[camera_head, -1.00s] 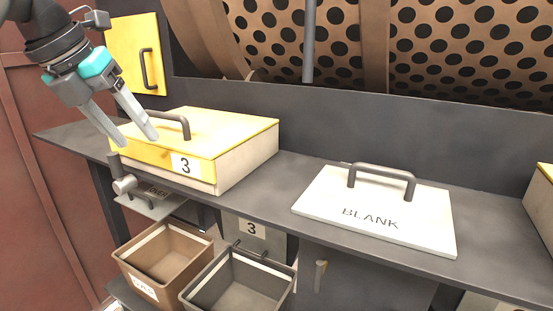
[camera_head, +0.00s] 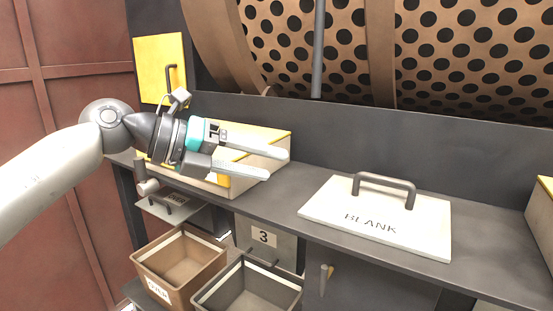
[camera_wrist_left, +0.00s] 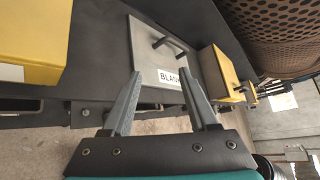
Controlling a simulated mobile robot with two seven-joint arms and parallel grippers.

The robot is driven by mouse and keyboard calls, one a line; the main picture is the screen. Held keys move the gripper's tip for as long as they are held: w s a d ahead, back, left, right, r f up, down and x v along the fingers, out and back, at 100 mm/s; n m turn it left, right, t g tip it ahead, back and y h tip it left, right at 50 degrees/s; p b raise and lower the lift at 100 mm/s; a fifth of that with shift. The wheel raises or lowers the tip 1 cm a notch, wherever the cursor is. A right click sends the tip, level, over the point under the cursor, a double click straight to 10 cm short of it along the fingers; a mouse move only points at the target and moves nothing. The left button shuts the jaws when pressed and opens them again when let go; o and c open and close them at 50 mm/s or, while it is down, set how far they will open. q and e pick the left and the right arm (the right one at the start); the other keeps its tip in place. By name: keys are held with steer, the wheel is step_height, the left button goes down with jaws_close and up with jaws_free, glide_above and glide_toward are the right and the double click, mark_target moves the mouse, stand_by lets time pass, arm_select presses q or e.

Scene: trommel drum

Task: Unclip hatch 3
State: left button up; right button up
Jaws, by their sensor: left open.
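In the left wrist view the open fingers (camera_wrist_left: 162,75) point toward the blank plate, with a yellow box (camera_wrist_left: 32,45) at the left. My right gripper is not in view.
A white BLANK plate with a handle (camera_head: 330,205) lies right of hatch 3, with clear ledge between them. A brown bin (camera_head: 196,272) and a grey bin (camera_head: 225,283) stand below. The perforated drum (camera_head: 450,60) is behind. Another yellow-topped box (camera_head: 543,215) is at the right edge.

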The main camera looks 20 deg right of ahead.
arm_select(q)
steer(key=s+h, duration=0.1)
steer(key=d+r+h, duration=0.1)
steer(key=shift+s+d+r+n+h, duration=0.1)
steer(key=shift+s+d+n+h, duration=0.2)
steer(key=shift+s, duration=0.1)
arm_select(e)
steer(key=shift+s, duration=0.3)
